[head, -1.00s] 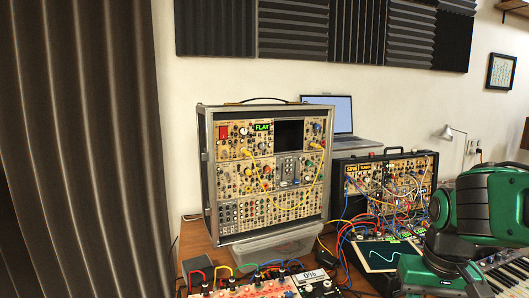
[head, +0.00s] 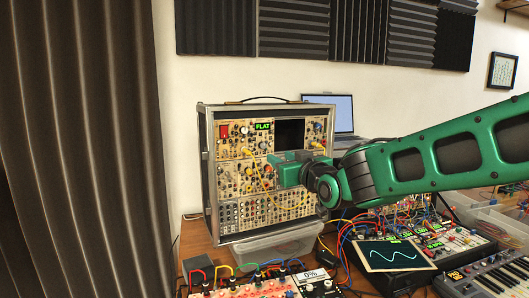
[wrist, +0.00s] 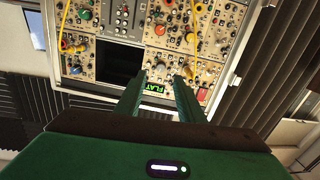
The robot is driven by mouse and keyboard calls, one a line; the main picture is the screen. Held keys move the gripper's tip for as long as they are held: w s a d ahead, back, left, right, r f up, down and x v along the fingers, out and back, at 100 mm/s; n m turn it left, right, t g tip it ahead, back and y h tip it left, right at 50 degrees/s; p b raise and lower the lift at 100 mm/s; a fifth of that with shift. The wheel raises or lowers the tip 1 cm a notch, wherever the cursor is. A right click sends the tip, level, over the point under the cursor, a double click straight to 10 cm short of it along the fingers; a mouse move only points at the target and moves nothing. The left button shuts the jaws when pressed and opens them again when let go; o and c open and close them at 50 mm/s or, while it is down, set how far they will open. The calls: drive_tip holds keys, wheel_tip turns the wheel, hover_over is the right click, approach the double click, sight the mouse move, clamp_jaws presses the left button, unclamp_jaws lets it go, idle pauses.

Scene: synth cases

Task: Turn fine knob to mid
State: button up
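The modular synth case (head: 203,150) stands upright on the desk, its panel crowded with knobs. A green FLAT display (head: 262,127) is in its top row; the display also shows in the wrist view (wrist: 156,88). The labels are too small to read, so I cannot tell which knob is the fine knob. A small knob (wrist: 160,67) shows between my fingertips, beside the display. My gripper (wrist: 160,77) is open and empty, its two fingers apart and pointing at the panel. In the head view my gripper (head: 277,163) covers part of the middle row.
Yellow patch cables (head: 300,206) hang across the panel. A laptop (head: 343,112) is behind the case at right. An oscilloscope tablet (head: 395,255), more patch cables and a keyboard (head: 490,275) crowd the desk at right. A 0% display (head: 309,274) is at the front.

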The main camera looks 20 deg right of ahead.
sight(264, 147)
drive_tip(key=w, duration=0.3)
drive_tip(key=w+a, duration=0.1)
drive_tip(key=w, duration=0.7)
drive_tip(key=shift+a+r, duration=0.3)
clamp_jaws()
